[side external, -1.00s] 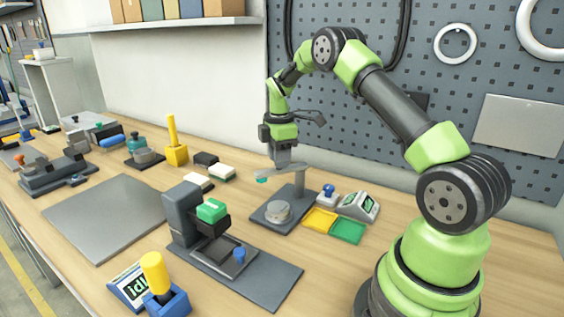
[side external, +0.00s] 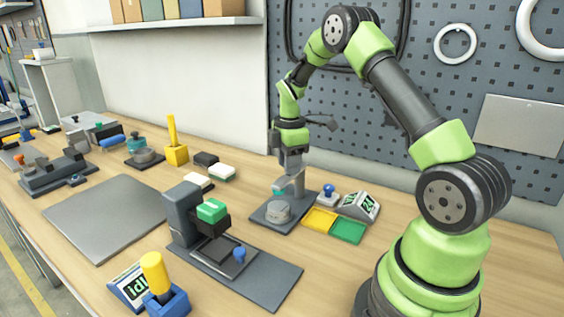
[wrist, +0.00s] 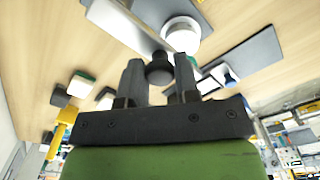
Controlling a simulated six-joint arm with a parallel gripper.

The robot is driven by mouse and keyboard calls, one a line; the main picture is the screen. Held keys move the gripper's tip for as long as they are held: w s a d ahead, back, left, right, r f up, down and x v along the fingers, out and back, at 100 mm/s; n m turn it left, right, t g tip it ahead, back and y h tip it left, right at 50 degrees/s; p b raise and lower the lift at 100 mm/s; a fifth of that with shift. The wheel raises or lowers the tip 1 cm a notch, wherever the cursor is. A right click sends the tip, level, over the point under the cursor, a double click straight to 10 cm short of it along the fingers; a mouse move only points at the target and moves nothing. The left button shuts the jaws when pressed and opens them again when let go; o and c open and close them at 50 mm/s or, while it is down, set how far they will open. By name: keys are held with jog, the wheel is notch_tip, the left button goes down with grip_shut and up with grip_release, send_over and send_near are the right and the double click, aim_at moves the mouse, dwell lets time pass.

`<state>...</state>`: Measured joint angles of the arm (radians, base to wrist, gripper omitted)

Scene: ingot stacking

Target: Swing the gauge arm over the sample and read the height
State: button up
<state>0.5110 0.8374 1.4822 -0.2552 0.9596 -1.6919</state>
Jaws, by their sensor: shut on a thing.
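The gauge stands on a dark base plate (side external: 262,217) with a grey post. Its gauge arm (side external: 291,184) is short in the side view, with a teal tip close above the round grey sample (side external: 278,211). I cannot tell whether the tip touches it. My gripper (side external: 293,168) is at the gauge arm. In the wrist view my gripper (wrist: 159,78) has its fingers around a dark round knob (wrist: 159,70), shut on it. A pale bar and a round pale disc (wrist: 182,36) lie beyond. A readout box (side external: 360,206) stands right of the gauge; its digits are unclear.
Yellow (side external: 320,220) and green (side external: 348,231) pads lie right of the gauge, beside a blue-knobbed stamp (side external: 328,194). A dark press-like fixture (side external: 190,215) stands in front left. A bare grey plate (side external: 105,217) lies further left. The pegboard wall is behind.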

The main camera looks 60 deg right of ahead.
jog(key=o, duration=0.5)
jog(key=shift+c, duration=0.2)
jog(key=shift+r, duration=0.1)
jog(key=shift+r, duration=2.95)
